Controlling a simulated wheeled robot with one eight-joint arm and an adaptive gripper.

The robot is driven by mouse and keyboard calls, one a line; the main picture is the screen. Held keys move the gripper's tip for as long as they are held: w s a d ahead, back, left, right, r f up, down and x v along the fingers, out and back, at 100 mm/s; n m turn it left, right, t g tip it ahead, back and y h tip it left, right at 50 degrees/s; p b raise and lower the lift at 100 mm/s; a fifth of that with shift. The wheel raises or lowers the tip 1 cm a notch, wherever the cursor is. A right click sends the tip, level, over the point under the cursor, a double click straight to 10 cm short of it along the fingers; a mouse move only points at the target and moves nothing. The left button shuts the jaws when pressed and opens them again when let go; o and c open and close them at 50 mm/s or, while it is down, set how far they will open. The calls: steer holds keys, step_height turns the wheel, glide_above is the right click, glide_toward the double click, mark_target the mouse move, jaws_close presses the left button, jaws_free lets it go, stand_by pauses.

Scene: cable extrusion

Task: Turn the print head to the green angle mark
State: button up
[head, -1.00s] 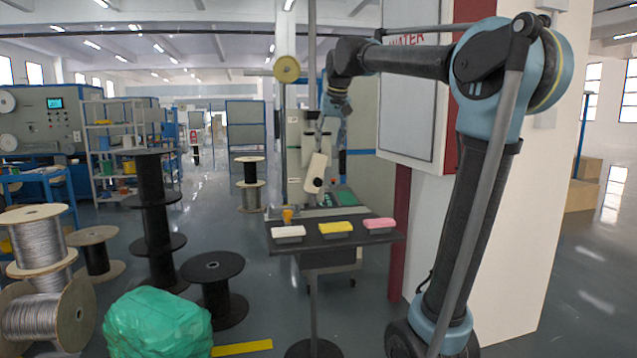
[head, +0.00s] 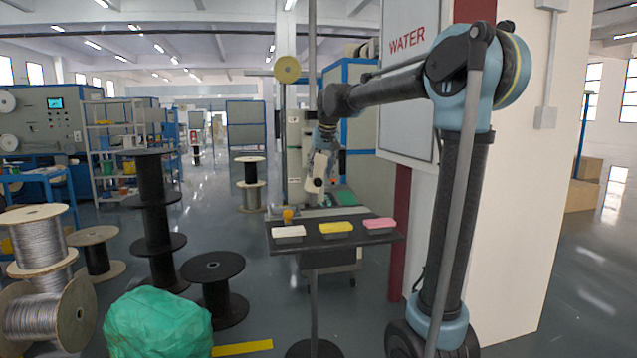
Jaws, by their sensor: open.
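The print head (head: 317,172), a white, tilted cylinder with a dark round end, is on the machine behind the small dark table. My gripper (head: 323,150) is at the upper end of the print head, pointing down. The gripper is open, but its fingers are small and blend with the machine. I cannot tell whether they touch the head or stand around it. I cannot make out the green angle mark at this size. A green surface (head: 343,197) shows low on the machine, right of the head.
The dark table (head: 318,241) in front carries white (head: 289,231), yellow (head: 336,227) and pink (head: 379,223) blocks. An orange item (head: 287,214) is behind its left side. Cable spools and a green bag (head: 157,322) stand at left. A white pillar with a cabinet (head: 408,80) stands right, behind my arm.

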mark_target(319, 179)
steer(key=shift+x, duration=2.3)
steer(key=shift+d, duration=0.1)
jaws_close()
